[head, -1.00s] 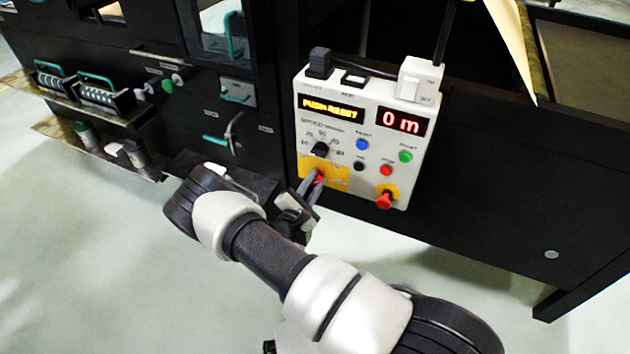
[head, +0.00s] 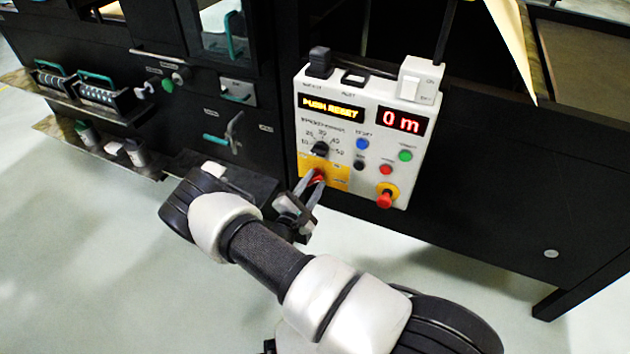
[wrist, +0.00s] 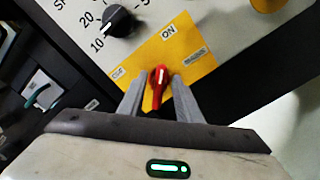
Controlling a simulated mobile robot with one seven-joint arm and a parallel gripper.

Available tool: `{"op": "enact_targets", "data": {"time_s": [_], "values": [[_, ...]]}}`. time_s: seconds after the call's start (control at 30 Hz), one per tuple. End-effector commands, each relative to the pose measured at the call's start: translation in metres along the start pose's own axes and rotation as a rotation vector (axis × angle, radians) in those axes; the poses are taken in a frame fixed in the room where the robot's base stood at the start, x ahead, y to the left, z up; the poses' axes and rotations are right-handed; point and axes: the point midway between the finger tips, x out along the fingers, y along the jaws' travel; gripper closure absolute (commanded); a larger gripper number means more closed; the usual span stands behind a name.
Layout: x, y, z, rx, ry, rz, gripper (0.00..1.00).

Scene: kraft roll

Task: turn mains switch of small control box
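The small control box (head: 338,124) is a pale panel on the dark machine, with a lit "PUSH RESET" display and a red "0 m" display. Its mains switch (wrist: 158,84) is a red knob with a white line, on a yellow plate (wrist: 190,62) marked ON at the top. The knob's line points roughly up in the wrist view. My gripper (wrist: 157,88) is open, with one grey finger on each side of the red knob. Whether either finger touches the knob I cannot tell. In the head view the fingers partly cover the red knob (head: 318,177).
A black speed dial (wrist: 120,22) sits close above the yellow plate. A red emergency button (head: 385,198) sticks out at the box's lower right. Blue, green, black and red buttons lie between. Shelves with counters (head: 100,92) are at left; the floor below is clear.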

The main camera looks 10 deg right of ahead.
Motion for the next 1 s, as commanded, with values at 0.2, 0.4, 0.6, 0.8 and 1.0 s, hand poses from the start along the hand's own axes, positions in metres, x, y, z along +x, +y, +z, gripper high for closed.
{"op": "enact_targets", "data": {"time_s": [0.2, 0.4, 0.6, 0.8, 1.0], "values": [[-0.049, 0.002, 0.0, -0.001, 0.004, 0.003, 0.69], [-0.099, 0.001, 0.0, -0.001, 0.004, 0.001, 0.69], [-0.139, 0.001, 0.0, -0.001, 0.003, 0.001, 0.69], [-0.159, 0.0, 0.0, 0.0, 0.002, 0.0, 0.69], [-0.162, 0.0, 0.0, 0.0, 0.0, -0.001, 0.69]]}}
